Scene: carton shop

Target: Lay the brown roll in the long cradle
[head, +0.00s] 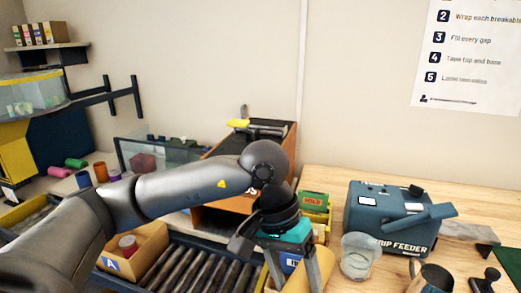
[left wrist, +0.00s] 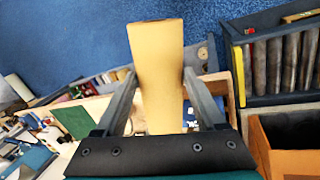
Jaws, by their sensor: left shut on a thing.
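The brown roll (left wrist: 156,45), a plain tan cylinder, is between the two fingers of my left gripper (left wrist: 159,76) in the left wrist view. The gripper is shut on it, and the roll sticks out beyond the fingertips above the blue floor. In the head view my left gripper (head: 290,272) points down at the bottom edge, and part of the roll (head: 321,268) shows beside its finger. The rest of the roll is hidden or cut off there. I cannot make out the long cradle in either view. My right gripper is not in view.
A roller conveyor (head: 205,270) with a carton marked A (head: 130,250) lies left of my gripper. On the wooden bench (head: 335,178) stand a strip feeder (head: 390,215), a clear glass jar (head: 359,254) and a metal mug (head: 432,279). A glass-sided bin (head: 140,152) stands behind my arm.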

